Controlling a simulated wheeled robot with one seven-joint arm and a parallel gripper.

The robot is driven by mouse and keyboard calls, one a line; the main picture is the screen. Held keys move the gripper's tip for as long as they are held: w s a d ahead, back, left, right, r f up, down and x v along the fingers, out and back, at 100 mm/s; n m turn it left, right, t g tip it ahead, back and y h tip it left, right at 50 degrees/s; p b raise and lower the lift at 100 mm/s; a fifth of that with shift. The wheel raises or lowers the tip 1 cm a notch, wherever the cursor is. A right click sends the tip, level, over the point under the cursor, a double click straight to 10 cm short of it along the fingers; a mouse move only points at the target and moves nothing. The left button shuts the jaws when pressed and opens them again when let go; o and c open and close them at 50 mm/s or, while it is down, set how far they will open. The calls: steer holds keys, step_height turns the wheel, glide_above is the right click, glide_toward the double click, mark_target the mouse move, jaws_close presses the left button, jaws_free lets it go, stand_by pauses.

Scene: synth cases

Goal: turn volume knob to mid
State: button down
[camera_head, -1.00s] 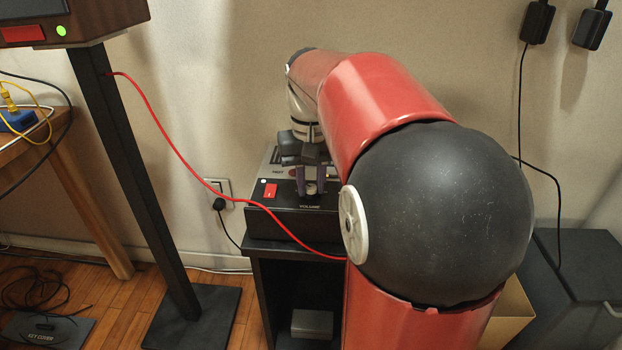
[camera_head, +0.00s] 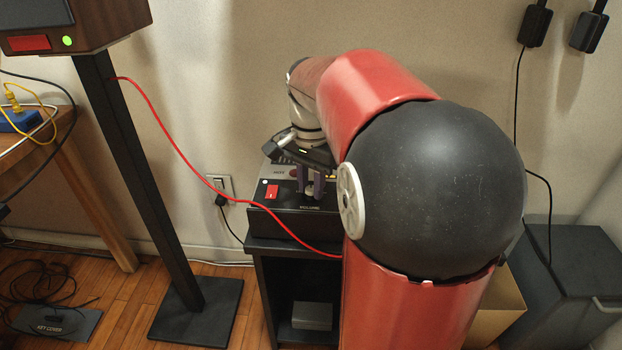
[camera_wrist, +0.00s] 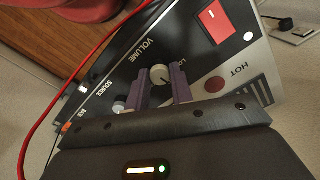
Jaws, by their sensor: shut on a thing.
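The volume knob (camera_wrist: 160,74) is a small pale round knob on the black front panel of the amplifier-like box (camera_head: 290,225), beside the word VOLUME. In the wrist view a thin dark mark shows on its face, and part of a label, "LO", is to its right. My gripper (camera_wrist: 161,80) has its two purple fingers on either side of the knob and is shut on it. In the head view my gripper (camera_head: 311,184) reaches down to the panel at the knob (camera_head: 310,194). The rest of the scale is partly hidden by the fingers.
A red cable (camera_head: 170,153) hangs from the stand at left and passes in front of the box towards my arm. A red switch (camera_wrist: 214,21) and a "HOT" mark (camera_wrist: 215,84) are near the knob. A smaller SOURCE knob (camera_wrist: 118,106) is to its left.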

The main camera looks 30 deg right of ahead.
mark_target(311, 188)
steer(key=shift+m, duration=0.6)
steer(key=c, duration=1.2)
jaws_free()
step_height(311, 188, up, 8)
steer(key=shift+f+p, duration=0.1)
steer(key=shift+p, duration=0.5)
